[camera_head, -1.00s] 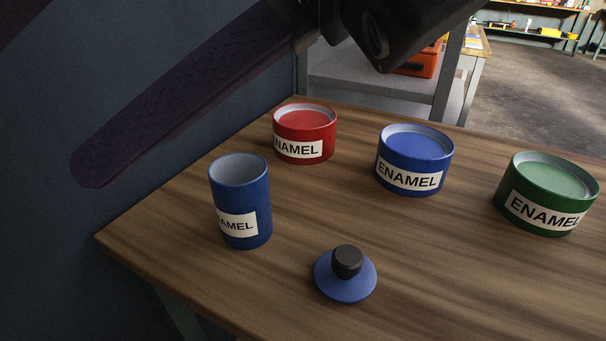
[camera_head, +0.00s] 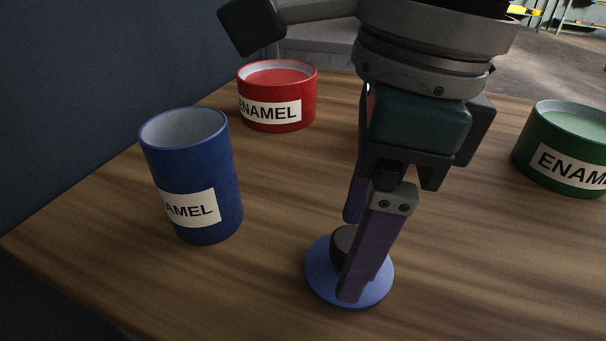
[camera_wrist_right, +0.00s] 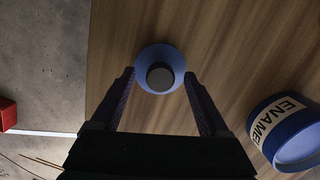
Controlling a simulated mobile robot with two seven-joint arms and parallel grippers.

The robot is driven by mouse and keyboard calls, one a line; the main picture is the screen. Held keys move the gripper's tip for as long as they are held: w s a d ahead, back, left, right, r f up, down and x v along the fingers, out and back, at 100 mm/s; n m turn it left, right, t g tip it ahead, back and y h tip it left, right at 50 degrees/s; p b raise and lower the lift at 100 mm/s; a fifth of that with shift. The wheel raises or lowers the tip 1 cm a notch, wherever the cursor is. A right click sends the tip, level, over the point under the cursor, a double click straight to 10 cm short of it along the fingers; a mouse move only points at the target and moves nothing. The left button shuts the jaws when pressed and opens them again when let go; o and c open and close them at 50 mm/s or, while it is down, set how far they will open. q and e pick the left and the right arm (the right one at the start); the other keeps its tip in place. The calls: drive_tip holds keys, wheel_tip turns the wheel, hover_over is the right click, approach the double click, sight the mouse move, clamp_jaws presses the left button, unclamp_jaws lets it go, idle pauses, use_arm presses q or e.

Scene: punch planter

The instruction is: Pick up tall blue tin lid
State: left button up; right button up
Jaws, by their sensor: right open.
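The blue lid (camera_head: 320,279) lies flat on the table, with a dark round knob (camera_head: 344,243) on top. It also shows in the right wrist view (camera_wrist_right: 145,52), where its knob (camera_wrist_right: 160,76) sits between the fingertips. My right gripper (camera_head: 352,255) is open, pointing down over the lid, with its fingers on either side of the knob; contact cannot be told. The tall blue tin (camera_head: 192,165) stands upright and open, left of the lid. My left gripper is not in view.
A red tin (camera_head: 278,96) stands behind, and a green tin (camera_head: 570,150) stands at the right. A short blue tin (camera_wrist_right: 290,132) shows in the right wrist view, hidden behind my arm in the head view. The wooden table (camera_head: 470,270) is clear at the front right.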

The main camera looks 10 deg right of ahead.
drive_tip(key=shift+f, duration=0.7)
clamp_jaws()
